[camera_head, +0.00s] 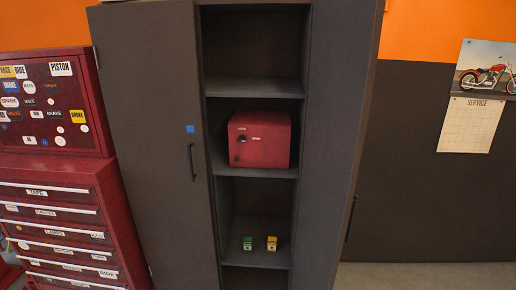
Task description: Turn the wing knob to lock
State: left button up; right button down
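A red box (274,141) sits on a middle shelf of a dark grey cabinet. A small dark round fitting (240,139), possibly the wing knob, is on the left part of its front; it is too small to make out wings or which way it is turned. Small light labels are near it, too small to read. Neither of my grippers is in view, and nothing touches the box.
The cabinet's left panel (155,110) has a dark handle; its middle shelves are exposed. A green item (247,243) and a yellow item (271,243) stand on a lower shelf. A red tool chest (60,190) stands left. A calendar (470,124) hangs right, above clear floor.

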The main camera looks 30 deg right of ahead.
aim_at(241, 138)
jog(key=z, duration=1.15)
